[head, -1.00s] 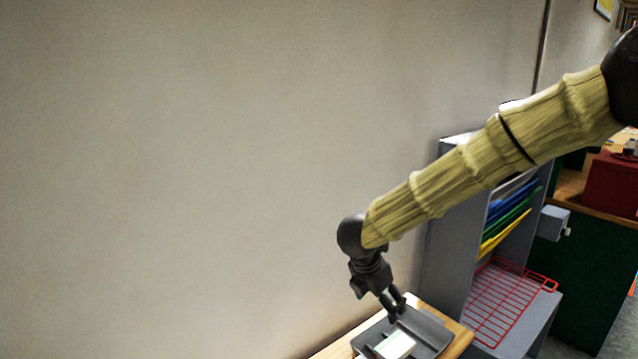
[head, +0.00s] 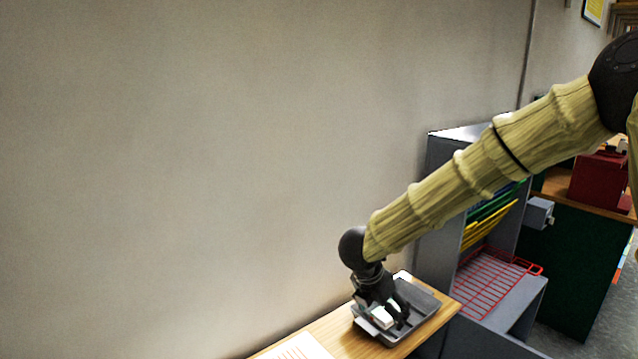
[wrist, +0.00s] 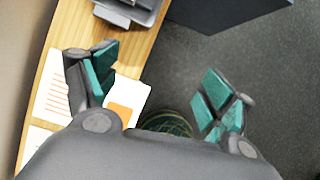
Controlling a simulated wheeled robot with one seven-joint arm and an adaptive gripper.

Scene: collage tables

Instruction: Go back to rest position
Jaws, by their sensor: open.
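My gripper (wrist: 158,88) is open and empty in the wrist view, its teal-padded fingers spread wide apart. In the head view my gripper (head: 390,310) appears in front of a grey tray (head: 424,302) on a wooden table (head: 345,335). In the wrist view the tray (wrist: 130,10) lies at the top edge, beyond the fingers. A small white item (head: 382,318) shows in the tray, partly hidden by my gripper.
A grey cabinet (head: 440,220) with coloured folders and a red wire rack (head: 492,285) stands right of the table. A red box (head: 598,182) sits on a farther desk. Printed papers (head: 298,348) lie on the near table. Grey floor (wrist: 275,75) is clear at right in the wrist view.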

